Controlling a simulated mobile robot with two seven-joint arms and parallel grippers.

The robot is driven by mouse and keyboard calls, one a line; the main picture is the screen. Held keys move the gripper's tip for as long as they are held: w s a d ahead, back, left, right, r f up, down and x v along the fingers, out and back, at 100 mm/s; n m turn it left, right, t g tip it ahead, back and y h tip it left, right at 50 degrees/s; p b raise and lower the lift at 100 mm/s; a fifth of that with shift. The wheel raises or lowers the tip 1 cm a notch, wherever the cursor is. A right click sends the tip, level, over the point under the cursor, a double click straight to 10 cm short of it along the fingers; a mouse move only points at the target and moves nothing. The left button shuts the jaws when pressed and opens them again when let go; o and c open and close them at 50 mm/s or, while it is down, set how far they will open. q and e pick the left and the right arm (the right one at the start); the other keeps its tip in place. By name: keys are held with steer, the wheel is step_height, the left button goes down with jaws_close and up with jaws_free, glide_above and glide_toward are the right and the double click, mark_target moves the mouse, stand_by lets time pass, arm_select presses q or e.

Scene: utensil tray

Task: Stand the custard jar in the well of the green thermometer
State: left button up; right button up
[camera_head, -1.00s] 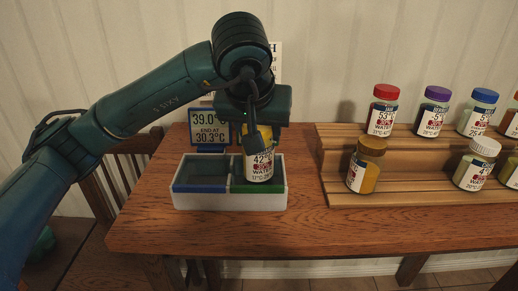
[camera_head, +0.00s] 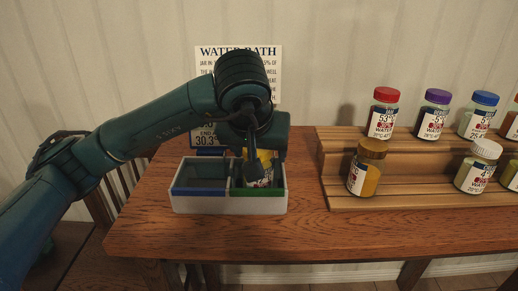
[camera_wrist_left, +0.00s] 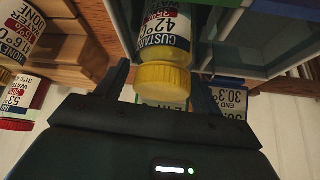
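The custard jar (camera_head: 266,180) has a yellow lid and a white label. It is upright within the tray's right well, the one with the green front strip (camera_head: 258,192); I cannot tell whether its base touches the floor. My left gripper (camera_head: 257,168) points down over it. My right gripper is not in view.
The tray's left well has a blue front strip (camera_head: 200,191) and looks empty. A blue-framed display (camera_head: 207,138) stands behind it, partly covered by my arm. A wooden stepped rack (camera_head: 420,200) with several jars stands at the right. Bare table lies between.

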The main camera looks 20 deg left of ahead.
arm_select(q)
steer(key=shift+r+p, duration=0.25)
steer(key=shift+p, duration=0.05)
steer(key=p+v, duration=0.1)
steer(key=v, duration=1.1)
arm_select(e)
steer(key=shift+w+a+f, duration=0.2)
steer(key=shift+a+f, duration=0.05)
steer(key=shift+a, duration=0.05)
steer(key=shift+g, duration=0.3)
